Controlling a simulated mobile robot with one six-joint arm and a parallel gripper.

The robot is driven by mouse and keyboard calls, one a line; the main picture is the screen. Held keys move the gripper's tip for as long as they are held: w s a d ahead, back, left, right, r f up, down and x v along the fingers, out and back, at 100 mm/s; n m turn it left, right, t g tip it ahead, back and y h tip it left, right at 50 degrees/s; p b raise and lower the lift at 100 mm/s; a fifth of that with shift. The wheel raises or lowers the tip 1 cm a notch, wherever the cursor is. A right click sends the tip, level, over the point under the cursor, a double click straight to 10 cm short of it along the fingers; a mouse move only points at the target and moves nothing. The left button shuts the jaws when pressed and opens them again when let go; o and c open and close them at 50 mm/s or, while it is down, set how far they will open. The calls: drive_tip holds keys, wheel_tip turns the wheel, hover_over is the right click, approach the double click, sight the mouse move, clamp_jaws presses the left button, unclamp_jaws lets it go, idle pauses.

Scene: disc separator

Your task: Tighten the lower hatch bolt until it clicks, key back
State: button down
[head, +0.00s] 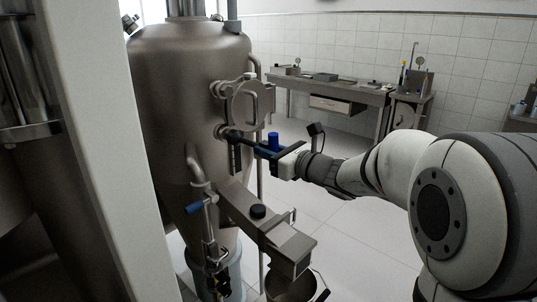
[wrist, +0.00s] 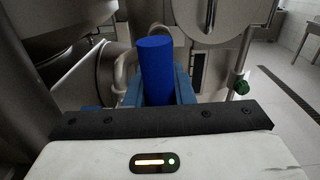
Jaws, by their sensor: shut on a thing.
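The round hatch (head: 240,103) is shut against the side of the steel tank (head: 180,80), with a bolt fitting (head: 249,77) at its top. The lower hatch bolt (head: 221,131) is at the hatch's bottom edge. My gripper (head: 264,151) is shut on the key, whose upright blue grip (head: 273,140) stands between the fingers. The blue grip also fills the middle of the wrist view (wrist: 156,70). A dark part of the key seems to reach left to the lower bolt. I cannot tell whether it is seated on it.
Below my gripper a steel chute (head: 265,228) with a black knob sticks out over a bucket (head: 290,287). A pipe with a blue valve handle (head: 194,208) stands left of it. A workbench (head: 330,88) is at the back wall. The tiled floor between is clear.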

drive_tip(key=n+b, duration=0.2)
drive_tip(key=b, duration=0.1)
drive_tip(key=f+n+b, duration=0.1)
drive_tip(key=n+b, duration=0.1)
drive_tip(key=b, duration=0.1)
drive_tip(key=n+b, duration=0.4)
drive_tip(key=b, duration=0.3)
drive_tip(key=shift+r+n, duration=0.1)
drive_tip(key=shift+n, duration=0.2)
drive_tip(key=shift+r+n+b, duration=0.1)
drive_tip(key=shift+n+b, duration=0.2)
drive_tip(key=shift+n, duration=0.1)
drive_tip(key=shift+r, duration=0.25)
drive_tip(key=shift+w+a, duration=0.3)
drive_tip(key=shift+a, duration=0.05)
